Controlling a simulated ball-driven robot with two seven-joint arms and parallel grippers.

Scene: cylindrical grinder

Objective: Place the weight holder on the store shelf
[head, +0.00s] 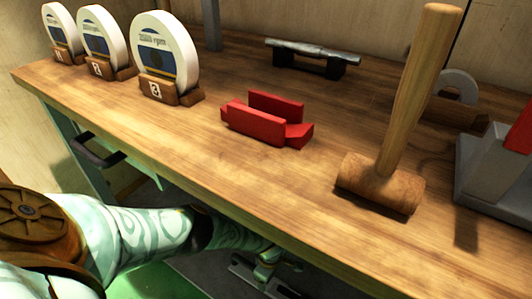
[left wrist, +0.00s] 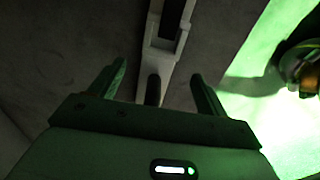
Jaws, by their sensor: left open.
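A long grey metal piece with a slot, which may be the weight holder, shows in the left wrist view (left wrist: 165,45) on a dark surface. Its narrow end reaches between the fingertips of my left gripper (left wrist: 158,80). The gripper is open, with a finger on each side and no visible contact. I cannot tell which surface is the store shelf. My right gripper is not in view.
On the wooden table (head: 190,138) stand several white wheels (head: 167,55) in brown holders, a red holder (head: 262,125), a wooden mallet (head: 375,185) and a metal bar (head: 315,52) on black supports. A grey and red fixture (head: 490,175) is at right. The front-left tabletop is bare.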

